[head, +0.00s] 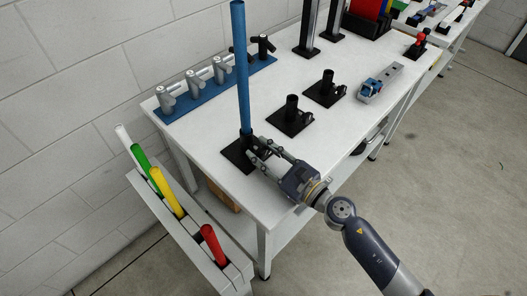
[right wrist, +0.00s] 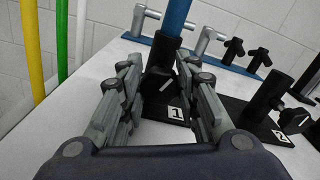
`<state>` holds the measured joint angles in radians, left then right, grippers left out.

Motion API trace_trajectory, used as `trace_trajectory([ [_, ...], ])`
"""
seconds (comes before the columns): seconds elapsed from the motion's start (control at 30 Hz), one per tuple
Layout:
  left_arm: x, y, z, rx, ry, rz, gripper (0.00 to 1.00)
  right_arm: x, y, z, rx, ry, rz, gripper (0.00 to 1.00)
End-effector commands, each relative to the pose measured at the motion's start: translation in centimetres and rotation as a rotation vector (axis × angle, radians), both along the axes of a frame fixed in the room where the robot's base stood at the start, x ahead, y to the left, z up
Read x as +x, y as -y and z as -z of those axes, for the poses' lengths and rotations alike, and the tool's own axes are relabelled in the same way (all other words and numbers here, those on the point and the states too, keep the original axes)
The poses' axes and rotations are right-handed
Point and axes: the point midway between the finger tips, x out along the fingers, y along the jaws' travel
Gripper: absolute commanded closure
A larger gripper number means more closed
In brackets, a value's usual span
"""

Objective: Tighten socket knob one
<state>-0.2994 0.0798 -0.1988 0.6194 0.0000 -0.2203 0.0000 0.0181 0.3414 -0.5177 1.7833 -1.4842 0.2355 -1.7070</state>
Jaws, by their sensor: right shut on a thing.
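Socket one is a black holder on a square black base (head: 235,154) near the table's left front corner. The blue pole (head: 241,75) stands upright in it. In the right wrist view, a white label "1" (right wrist: 175,112) marks its base. My right gripper (head: 257,152) is at the front side of this socket, low down. It is shut on the black socket knob one (right wrist: 162,84), which sits between its fingers in the right wrist view. The fingers hide much of the knob in the head view. My left gripper is not in view.
Two more black sockets (head: 290,117) (head: 325,88) stand to the right, empty. A blue rack (head: 180,106) with grey and black knobbed fittings lies along the wall. A grey bin (head: 180,236) with white, green, yellow and red poles stands at the table's left end.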

Motion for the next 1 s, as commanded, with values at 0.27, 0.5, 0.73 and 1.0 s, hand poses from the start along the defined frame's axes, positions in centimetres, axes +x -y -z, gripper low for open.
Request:
trace_trajectory([
  [0.27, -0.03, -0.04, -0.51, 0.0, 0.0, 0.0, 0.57, 0.06, 0.06, -0.02, 0.132, -0.134, -0.001, 0.94],
  [0.5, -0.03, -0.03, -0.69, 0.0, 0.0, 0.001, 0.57, 0.11, 0.1, -0.01, 0.202, -0.203, 0.0, 0.94],
  [0.73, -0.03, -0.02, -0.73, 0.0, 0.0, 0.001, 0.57, 0.12, 0.1, -0.01, 0.225, -0.226, 0.0, 0.94],
  [1.0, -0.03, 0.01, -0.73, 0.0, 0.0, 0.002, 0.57, 0.12, 0.11, 0.0, 0.226, -0.227, 0.0, 0.94],
])
